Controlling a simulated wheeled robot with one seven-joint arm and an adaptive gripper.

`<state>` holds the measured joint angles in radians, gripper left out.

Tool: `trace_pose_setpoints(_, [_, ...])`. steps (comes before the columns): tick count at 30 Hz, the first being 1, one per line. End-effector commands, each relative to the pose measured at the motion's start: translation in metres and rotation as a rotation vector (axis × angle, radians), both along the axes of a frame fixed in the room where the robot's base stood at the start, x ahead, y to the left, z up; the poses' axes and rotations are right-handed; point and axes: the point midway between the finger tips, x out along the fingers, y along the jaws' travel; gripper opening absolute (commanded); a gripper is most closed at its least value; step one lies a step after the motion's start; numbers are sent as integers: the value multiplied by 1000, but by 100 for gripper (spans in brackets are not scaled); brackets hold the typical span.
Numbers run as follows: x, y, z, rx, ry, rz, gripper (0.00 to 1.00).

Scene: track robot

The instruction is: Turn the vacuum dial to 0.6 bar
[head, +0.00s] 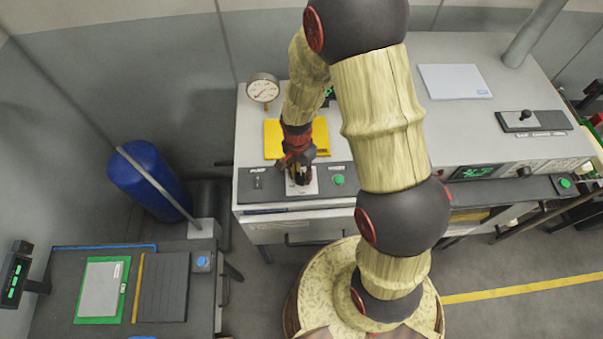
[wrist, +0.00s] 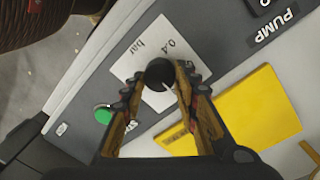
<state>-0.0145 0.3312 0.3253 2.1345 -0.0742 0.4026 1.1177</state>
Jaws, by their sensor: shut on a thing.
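The vacuum dial is a black round knob (wrist: 159,72) on a white plate (wrist: 128,66) printed "0.4 bar" in the wrist view. A short pale mark shows at the knob's edge. My gripper (wrist: 160,82) is shut on the knob, with one fingertip on each side. In the head view my gripper (head: 299,176) points down at the white plate (head: 305,188) on the grey front panel, and hides most of the knob. A round gauge (head: 263,89) with a red needle stands behind on the bench; its reading is too small to tell.
A green button (head: 338,180) sits right of the dial in the head view, and a PUMP switch (head: 258,181) left of it. A yellow sheet (head: 271,134) lies behind the panel. A blue tank (head: 150,178) stands left of the bench.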

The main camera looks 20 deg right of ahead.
Motion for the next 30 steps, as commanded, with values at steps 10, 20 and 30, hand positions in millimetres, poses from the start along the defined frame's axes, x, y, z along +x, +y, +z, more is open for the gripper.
trace_pose_setpoints(10, [1, 0, 0, 0, -1, 23, 5])
trace_pose_setpoints(20, [1, 1, -1, -1, -2, 208, 5])
trace_pose_setpoints(30, [1, 2, -1, 0, -2, 527, 5])
